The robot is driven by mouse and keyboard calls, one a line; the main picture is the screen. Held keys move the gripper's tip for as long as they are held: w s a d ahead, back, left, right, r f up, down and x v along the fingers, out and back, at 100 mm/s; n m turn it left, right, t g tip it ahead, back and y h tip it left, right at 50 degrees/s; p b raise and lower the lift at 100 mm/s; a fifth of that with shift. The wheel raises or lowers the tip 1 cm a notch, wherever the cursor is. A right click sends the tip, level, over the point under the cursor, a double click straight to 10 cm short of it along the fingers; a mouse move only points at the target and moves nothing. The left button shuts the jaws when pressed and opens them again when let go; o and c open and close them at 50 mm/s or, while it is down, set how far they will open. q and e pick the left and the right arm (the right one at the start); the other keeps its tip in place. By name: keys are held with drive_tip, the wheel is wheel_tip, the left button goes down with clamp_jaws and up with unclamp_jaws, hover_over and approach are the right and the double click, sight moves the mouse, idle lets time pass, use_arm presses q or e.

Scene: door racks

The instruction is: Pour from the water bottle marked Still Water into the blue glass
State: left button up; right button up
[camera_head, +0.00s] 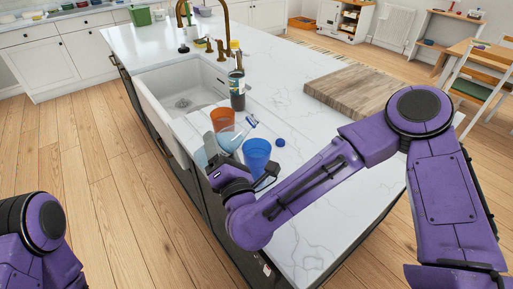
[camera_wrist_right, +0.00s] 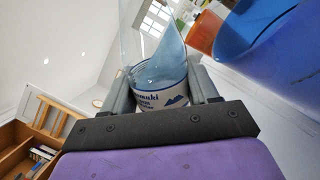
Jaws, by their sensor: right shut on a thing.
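My right gripper (camera_head: 236,163) is shut on a clear bottle (camera_head: 231,138) above the counter. Bluish water shows inside. The blue glass (camera_head: 257,154) stands upright on the counter beside the gripper; it also shows in the right wrist view (camera_wrist_right: 245,30). I cannot tell if water is leaving the bottle. My left gripper is out of view.
An orange glass (camera_head: 222,117) stands just behind the bottle. A dark bottle (camera_head: 237,90) stands farther back by the sink (camera_head: 168,92). A blue cap (camera_head: 280,142) lies right of the blue glass. A wooden board (camera_head: 352,92) lies at the right; the counter's front part is clear.

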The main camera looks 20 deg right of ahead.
drive_tip(key=shift+a+f+b, duration=0.1)
drive_tip(key=shift+f+b, duration=0.3)
drive_tip(key=shift+a+m+h, duration=0.3)
drive_tip(key=shift+m+h, duration=0.05)
drive_tip(key=shift+m, duration=0.8)
drive_tip(key=shift+a+m+h, duration=0.25)
drive_tip(key=shift+m+h, duration=0.1)
drive_tip(key=shift+m, duration=0.8)
idle(3.0)
drive_tip(key=shift+w+a+r+m+t+h+b, duration=0.1)
drive_tip(key=shift+r+m+t+h+b, duration=0.1)
drive_tip(key=shift+r+m+b, duration=0.2)
drive_tip(key=shift+a+r+m+t+h+b, duration=0.1)
drive_tip(key=shift+r+m+h+b, duration=0.15)
drive_tip(key=shift+m+b, duration=0.25)
idle(1.4)
